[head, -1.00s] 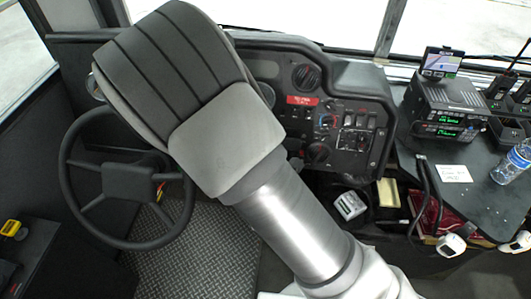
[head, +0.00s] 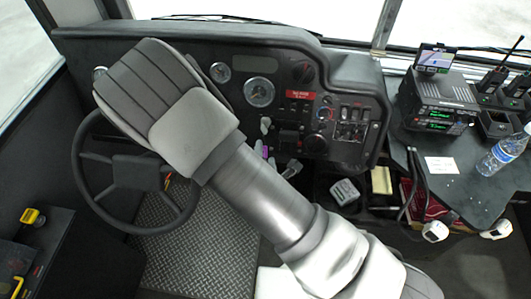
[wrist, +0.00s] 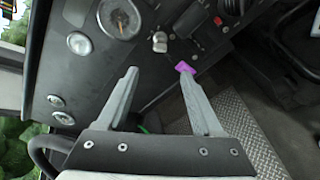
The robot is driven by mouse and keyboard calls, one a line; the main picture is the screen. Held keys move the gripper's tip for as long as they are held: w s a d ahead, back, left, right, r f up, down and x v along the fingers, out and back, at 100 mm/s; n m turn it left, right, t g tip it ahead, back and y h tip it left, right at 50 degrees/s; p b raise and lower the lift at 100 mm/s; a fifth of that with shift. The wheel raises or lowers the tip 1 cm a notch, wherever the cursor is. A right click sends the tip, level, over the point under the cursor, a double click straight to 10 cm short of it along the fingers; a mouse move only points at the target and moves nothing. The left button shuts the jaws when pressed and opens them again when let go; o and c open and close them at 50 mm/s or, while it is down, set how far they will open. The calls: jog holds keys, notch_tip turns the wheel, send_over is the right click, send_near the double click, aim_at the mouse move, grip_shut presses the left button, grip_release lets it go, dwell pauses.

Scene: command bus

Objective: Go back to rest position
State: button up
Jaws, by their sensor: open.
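My gripper (wrist: 157,75) shows in the wrist view with its two fingers apart and nothing between them. It points at the dashboard (wrist: 85,75), below a round gauge (wrist: 120,18). A purple piece (wrist: 185,67) appears at the tip of the right finger; I cannot tell whether they touch. In the head view my arm crosses from the lower right up over the steering wheel (head: 82,170), and its padded grey links hide the gripper.
The steering wheel and dashboard (head: 350,75) lie close to my arm. Patterned metal floor (head: 185,245) is clear below the wheel.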

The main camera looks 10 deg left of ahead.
dwell(0.3)
jog(key=d+r+m+g+y, duration=0.1)
jog(key=d+r+m+g, duration=0.2)
jog(key=r+m, duration=0.65)
jog(key=d+r+m+g, duration=0.3)
jog(key=d+r+m, duration=0.1)
jog(key=r+m, duration=0.5)
jog(key=s+d+r+m+g+h, duration=0.1)
jog(key=s+d+r+m+h, duration=0.1)
jog(key=s+d+r+m, duration=0.5)
jog(key=s+d+r, duration=0.4)
jog(key=s, duration=0.3)
jog(key=shift+s+d+r+h, duration=0.3)
jog(key=shift+s+d+r, duration=0.1)
